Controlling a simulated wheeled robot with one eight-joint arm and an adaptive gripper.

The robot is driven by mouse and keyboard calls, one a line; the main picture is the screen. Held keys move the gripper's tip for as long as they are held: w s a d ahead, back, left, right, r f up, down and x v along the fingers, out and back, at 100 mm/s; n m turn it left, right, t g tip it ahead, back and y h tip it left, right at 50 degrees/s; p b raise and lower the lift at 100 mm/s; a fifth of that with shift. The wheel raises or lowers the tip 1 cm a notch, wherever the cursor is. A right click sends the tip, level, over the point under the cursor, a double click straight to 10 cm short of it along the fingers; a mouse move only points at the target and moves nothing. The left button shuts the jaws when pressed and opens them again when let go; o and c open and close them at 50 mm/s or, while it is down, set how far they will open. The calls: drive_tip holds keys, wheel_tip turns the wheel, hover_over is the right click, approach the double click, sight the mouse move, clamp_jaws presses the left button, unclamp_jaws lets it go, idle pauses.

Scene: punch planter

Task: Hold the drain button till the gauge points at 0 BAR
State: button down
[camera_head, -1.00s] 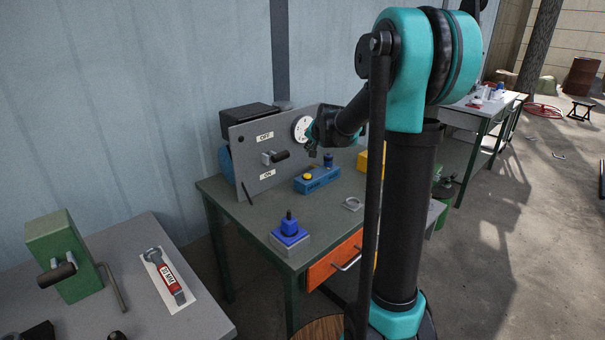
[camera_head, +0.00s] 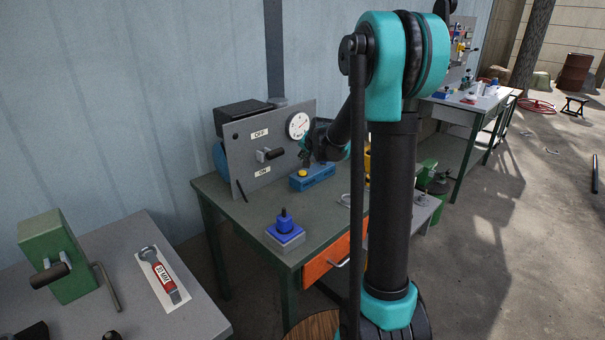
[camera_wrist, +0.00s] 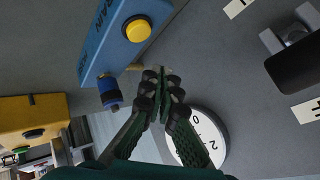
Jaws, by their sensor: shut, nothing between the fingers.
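The blue drain box (camera_head: 318,180) stands on the green workbench, with a yellow button (camera_head: 302,173) on its top. In the wrist view the box (camera_wrist: 108,50) carries a partly cut-off label reading "RAIN" beside the yellow button (camera_wrist: 137,30), and a dark blue knob (camera_wrist: 110,93). My gripper (camera_wrist: 162,74) is shut and empty, its tips apart from the yellow button in that view. In the head view my gripper (camera_head: 307,160) is just above the box. The round white gauge (camera_head: 298,126) is on the grey panel; my fingers partly cover it in the wrist view (camera_wrist: 208,130). Its needle reading is unclear.
The grey panel (camera_head: 285,180) with a black lever (camera_head: 273,154) and OFF and ON labels stands behind the box. A blue knob on a grey block (camera_head: 285,230) and a metal ring (camera_head: 344,200) sit on the bench. A yellow box (camera_wrist: 30,120) stands close by.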

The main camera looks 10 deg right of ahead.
sight(303, 173)
drive_tip(key=shift+f, duration=1.7)
drive_tip(key=shift+f, duration=0.1)
drive_tip(key=shift+f, duration=0.35)
drive_tip(key=shift+f, duration=0.4)
idle(0.8)
idle(3.8)
drive_tip(key=shift+r, duration=0.85)
drive_tip(key=shift+r, duration=0.15)
